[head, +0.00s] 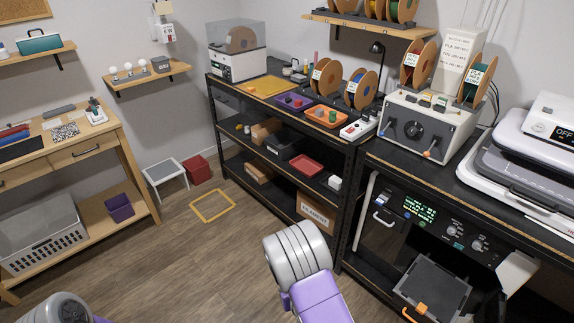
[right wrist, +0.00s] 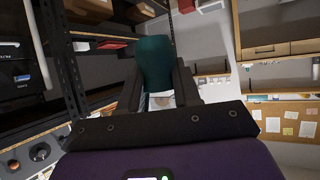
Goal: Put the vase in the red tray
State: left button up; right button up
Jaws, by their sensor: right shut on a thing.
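My right gripper (right wrist: 158,82) is shut on the dark teal vase (right wrist: 154,58) in the right wrist view, with one finger on each side of it. Part of the vase is hidden behind the fingers and the gripper body. In the head view only my right arm's links show, at the lower middle, and the vase is not visible there. The red tray (head: 306,165) lies on the middle shelf of the black rack in the head view. It looks empty. My left gripper is out of view; only a piece of that arm shows at the bottom left.
The black rack (head: 287,130) holds a dark bin (head: 285,146) left of the tray and a small white object (head: 335,182) to its right. An orange tray (head: 326,117) and a purple tray (head: 292,102) sit on the top. A red bin (head: 198,170) stands on the floor. Floor before the rack is open.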

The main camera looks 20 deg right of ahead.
aim_at(299, 167)
jog(key=u, duration=0.3)
jog(key=i, duration=1.6)
jog(key=z, duration=0.35)
jog(key=i, duration=1.3)
jog(key=z, duration=1.6)
jog(key=i, duration=0.65)
jog(key=z, duration=0.55)
